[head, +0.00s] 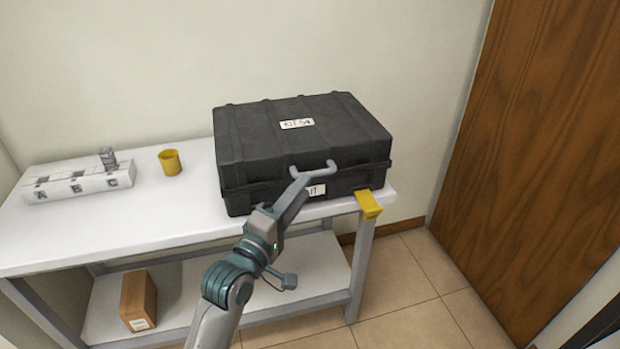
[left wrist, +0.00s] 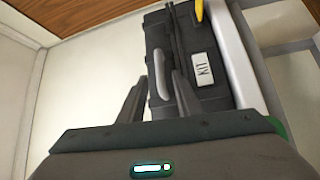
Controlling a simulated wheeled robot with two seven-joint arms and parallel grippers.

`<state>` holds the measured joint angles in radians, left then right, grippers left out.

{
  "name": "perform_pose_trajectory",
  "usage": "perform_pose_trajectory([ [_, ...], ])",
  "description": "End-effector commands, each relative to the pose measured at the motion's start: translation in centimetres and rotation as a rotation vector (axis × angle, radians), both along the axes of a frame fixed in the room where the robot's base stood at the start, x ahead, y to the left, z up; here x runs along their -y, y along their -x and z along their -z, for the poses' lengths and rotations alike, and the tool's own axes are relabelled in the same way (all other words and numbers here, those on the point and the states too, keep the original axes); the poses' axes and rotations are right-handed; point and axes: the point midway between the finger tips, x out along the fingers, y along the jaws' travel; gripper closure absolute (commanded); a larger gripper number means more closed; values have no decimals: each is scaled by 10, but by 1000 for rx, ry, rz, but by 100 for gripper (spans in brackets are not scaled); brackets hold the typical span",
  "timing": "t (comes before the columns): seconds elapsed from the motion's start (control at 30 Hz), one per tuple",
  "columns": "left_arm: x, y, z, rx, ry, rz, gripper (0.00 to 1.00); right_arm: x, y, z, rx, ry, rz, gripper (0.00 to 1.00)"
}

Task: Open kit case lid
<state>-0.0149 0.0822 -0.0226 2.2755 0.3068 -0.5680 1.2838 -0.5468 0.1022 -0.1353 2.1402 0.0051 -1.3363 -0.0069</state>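The black kit case (head: 300,150) sits shut on the right end of the white bench. A white label (head: 297,124) is on its lid, and another label (head: 315,190) is on its front. A light grey handle (head: 313,170) stands out at the front edge of the lid. My left gripper (head: 302,182) is at the front of the case by this handle. In the left wrist view my left gripper (left wrist: 160,82) has its fingers apart, with the handle (left wrist: 156,92) showing between them. I cannot tell whether they touch it. My right gripper is not in view.
A yellow cup (head: 170,162) and a white block marked A, B, C (head: 78,184) stand on the bench (head: 120,225), left of the case. A brown box (head: 138,300) is on the lower shelf. A wooden door (head: 540,150) is at the right.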

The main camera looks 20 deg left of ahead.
Motion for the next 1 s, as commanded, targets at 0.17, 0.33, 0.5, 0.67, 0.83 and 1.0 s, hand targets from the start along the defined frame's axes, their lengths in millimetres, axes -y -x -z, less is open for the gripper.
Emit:
perform_pose_trajectory([
  [0.17, 5, -27, -4, 1, 0, -1, 69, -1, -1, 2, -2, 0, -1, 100],
  [0.33, 8, -41, -5, 0, 0, 0, 69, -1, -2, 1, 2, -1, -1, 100],
  [0.5, 9, -46, -6, 0, 0, 0, 69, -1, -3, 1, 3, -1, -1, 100],
  [0.67, 9, -46, -6, 0, 0, 0, 69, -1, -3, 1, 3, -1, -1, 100],
  [0.83, 9, -46, -6, 0, 0, 0, 91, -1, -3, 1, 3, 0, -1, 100],
  [1.0, 9, -46, -6, 0, 0, 0, 100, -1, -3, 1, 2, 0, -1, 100],
])
